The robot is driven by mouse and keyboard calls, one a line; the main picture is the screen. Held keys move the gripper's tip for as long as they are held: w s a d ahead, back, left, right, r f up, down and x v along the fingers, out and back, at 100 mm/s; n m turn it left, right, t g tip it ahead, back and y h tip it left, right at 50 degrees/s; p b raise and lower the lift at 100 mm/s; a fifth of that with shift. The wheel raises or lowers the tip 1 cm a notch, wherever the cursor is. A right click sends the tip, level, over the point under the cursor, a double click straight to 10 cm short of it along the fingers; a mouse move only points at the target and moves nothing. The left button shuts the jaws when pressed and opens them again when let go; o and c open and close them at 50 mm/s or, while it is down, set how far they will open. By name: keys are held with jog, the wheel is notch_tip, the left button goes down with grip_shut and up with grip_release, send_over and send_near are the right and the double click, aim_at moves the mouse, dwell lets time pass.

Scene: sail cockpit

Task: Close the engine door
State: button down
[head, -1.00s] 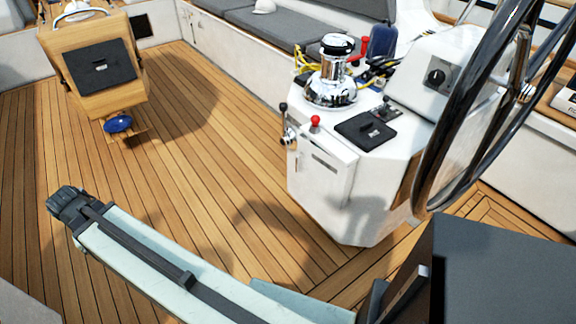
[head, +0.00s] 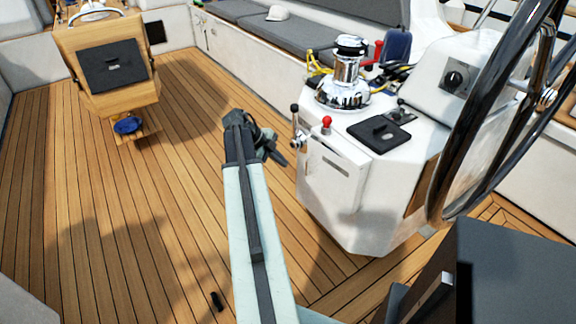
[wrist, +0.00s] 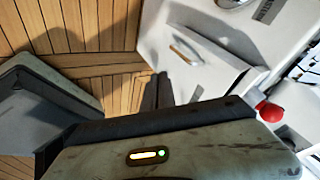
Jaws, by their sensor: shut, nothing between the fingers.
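The engine door (head: 333,182) is a white panel on the left face of the white helm pedestal (head: 385,215). In the wrist view the engine door (wrist: 192,58) shows a slot-like handle, and its upper right edge stands off the pedestal, so it looks ajar. My gripper (head: 277,157) is shut and empty. In the head view it shows just left of the door, below the levers; I cannot tell whether it touches. In the wrist view its dark fingers (wrist: 160,91) point at the door's lower left side.
A red-knobbed lever (head: 327,124) and a black-knobbed lever (head: 295,112) stick out above the door. A chrome winch (head: 345,75) and the steering wheel (head: 480,110) are on the pedestal side.

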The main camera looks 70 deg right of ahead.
jog(key=s+d+f+b, duration=0.5)
jog(key=d+f, duration=0.1)
jog(key=shift+d+f, duration=0.35)
jog(key=shift+w, duration=0.1)
jog(key=d, duration=0.3)
jog(key=shift+d+r+m, duration=0.1)
jog(key=shift+d+m, duration=0.3)
jog(key=shift+s, duration=0.2)
